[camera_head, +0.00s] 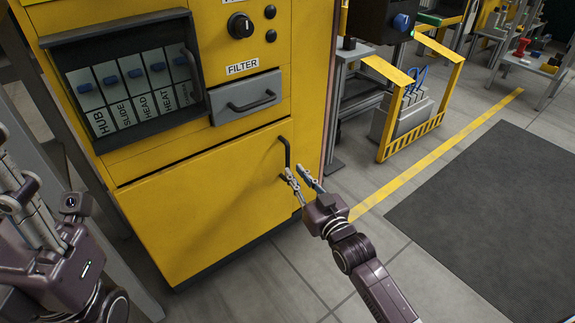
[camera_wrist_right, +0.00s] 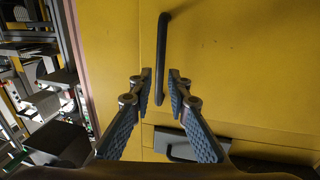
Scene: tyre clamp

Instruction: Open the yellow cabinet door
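The yellow cabinet door (camera_head: 205,200) is the large lower panel of the yellow cabinet and looks closed. It fills much of the right wrist view (camera_wrist_right: 235,65). Its black bar handle (camera_head: 287,152) is upright near the door's right edge. My right gripper (camera_head: 295,170) is at the handle's lower part, fingers pointing toward the door. In the right wrist view the two fingers (camera_wrist_right: 160,78) are apart, with the handle (camera_wrist_right: 162,45) lined up in the gap between them. I cannot tell whether they touch it. My left gripper (camera_head: 22,195) is at the left edge, away from the door, partly cut off.
Above the door are a grey FILTER drawer (camera_head: 246,98) and a recessed rack of labelled switches (camera_head: 130,85). A yellow-framed stand (camera_head: 412,125) is to the right. Floor in front and right is open, with a dark mat (camera_head: 490,215) and a yellow line (camera_head: 440,150).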

